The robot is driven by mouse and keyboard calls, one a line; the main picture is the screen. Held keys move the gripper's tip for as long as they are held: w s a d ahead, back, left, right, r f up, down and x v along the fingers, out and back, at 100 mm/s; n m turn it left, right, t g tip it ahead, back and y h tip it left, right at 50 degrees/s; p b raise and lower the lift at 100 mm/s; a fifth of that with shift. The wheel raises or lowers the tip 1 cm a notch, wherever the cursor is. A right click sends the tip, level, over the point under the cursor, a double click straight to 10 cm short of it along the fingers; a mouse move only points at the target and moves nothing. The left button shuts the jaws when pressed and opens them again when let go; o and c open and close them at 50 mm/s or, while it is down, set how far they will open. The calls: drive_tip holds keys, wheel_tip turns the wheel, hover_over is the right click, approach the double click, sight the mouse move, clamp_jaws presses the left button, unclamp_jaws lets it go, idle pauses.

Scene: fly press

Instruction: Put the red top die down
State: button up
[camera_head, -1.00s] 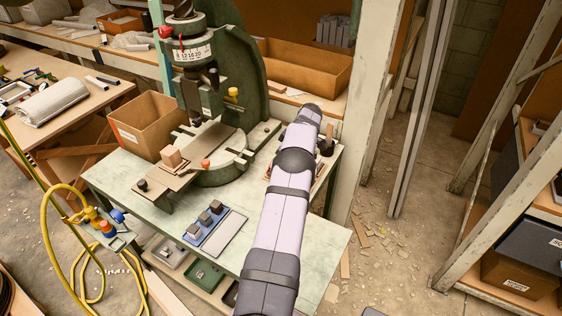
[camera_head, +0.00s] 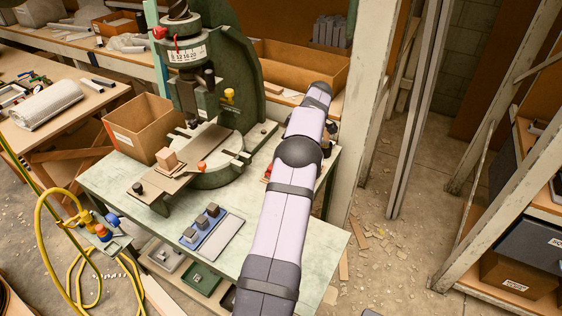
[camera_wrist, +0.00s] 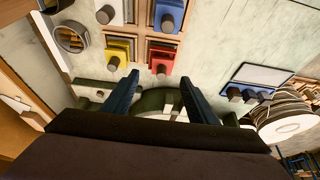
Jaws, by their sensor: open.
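The red top die (camera_wrist: 162,56) sits in a compartment of a wooden tray (camera_wrist: 139,42) in the wrist view, with a dark round stem on its near side. My gripper (camera_wrist: 160,77) is open and empty. Its two dark blue fingers stand apart, and the red die shows in the gap just beyond their tips, not gripped. A yellow die (camera_wrist: 118,50) lies to its left, a blue die (camera_wrist: 168,15) and a pale die stand behind. In the head view my arm hides the gripper and most of the tray; a small red patch (camera_head: 268,171) shows beside the arm.
The green fly press (camera_head: 240,75) stands on the bench left of my arm; its base also shows in the wrist view (camera_wrist: 160,100). A blue tray with grey blocks (camera_head: 208,222) lies near the bench front. A round tin (camera_wrist: 72,38) is left of the die tray.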

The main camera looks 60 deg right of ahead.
drive_tip(key=shift+v, duration=2)
drive_tip(key=w+a+r+g+y, duration=0.1)
drive_tip(key=w+a, duration=1.1)
drive_tip(key=a, duration=0.1)
drive_tip(key=w+a+g, duration=0.2)
drive_tip(key=w+a, duration=0.1)
drive_tip(key=a, duration=1.3)
drive_tip(key=s+a+f, duration=0.1)
drive_tip(key=s+a, duration=0.1)
drive_tip(key=a, duration=0.6)
drive_tip(key=s+a+f, duration=0.1)
drive_tip(key=s+a, duration=0.1)
drive_tip(key=a, duration=0.5)
drive_tip(key=s+a+f+g+h, duration=0.1)
drive_tip(key=s+a+f, duration=0.2)
drive_tip(key=s+a, duration=0.9)
drive_tip(key=shift+s+f, duration=0.3)
